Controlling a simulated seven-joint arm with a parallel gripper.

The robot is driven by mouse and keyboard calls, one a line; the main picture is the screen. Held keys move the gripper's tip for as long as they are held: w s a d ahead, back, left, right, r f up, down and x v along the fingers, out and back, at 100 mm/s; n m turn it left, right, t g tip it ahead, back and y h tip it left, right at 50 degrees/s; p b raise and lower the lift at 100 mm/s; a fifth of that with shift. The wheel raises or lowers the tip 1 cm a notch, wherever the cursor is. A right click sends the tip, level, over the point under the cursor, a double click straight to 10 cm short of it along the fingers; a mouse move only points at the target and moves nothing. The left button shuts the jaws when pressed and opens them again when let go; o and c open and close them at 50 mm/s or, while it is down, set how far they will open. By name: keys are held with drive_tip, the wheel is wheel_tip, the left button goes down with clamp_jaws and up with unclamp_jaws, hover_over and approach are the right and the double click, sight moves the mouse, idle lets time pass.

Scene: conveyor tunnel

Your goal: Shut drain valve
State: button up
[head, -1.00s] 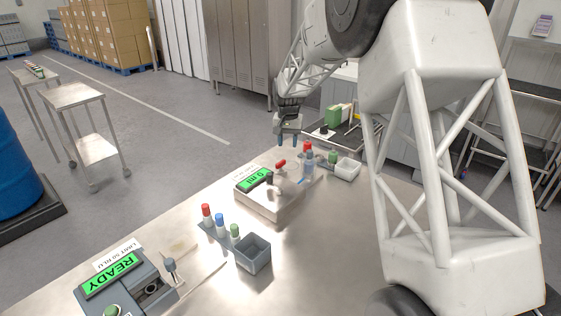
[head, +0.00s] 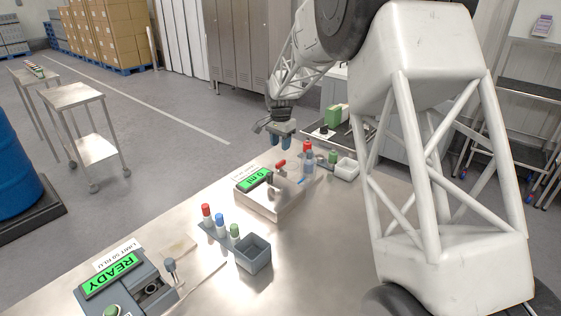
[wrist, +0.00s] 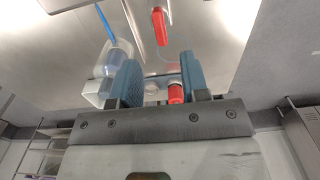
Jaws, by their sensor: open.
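The drain valve appears to be the small red lever (head: 280,163) on the pale metal unit with the green "0 ml" display (head: 257,179). In the wrist view a red lever (wrist: 160,26) points toward my gripper, beyond the fingertips; I cannot tell whether it stands open or shut. My gripper (head: 281,142) hangs above and behind the unit, blue fingers downward, apart from the lever. In the wrist view its fingers (wrist: 161,78) are spread with nothing held. A red cap (wrist: 176,93) shows between them in that picture, apparently on a bottle beyond.
Bottles with red (head: 307,146) and green (head: 332,156) caps and a white bin (head: 347,168) stand right of the unit. A grey bin (head: 254,253), several capped bottles (head: 220,222) and a "READY" device (head: 112,275) are nearer. The right front table is clear.

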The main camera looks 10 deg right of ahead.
sight(281, 161)
drive_tip(key=shift+f, duration=3.9)
drive_tip(key=shift+c, duration=0.4)
clamp_jaws()
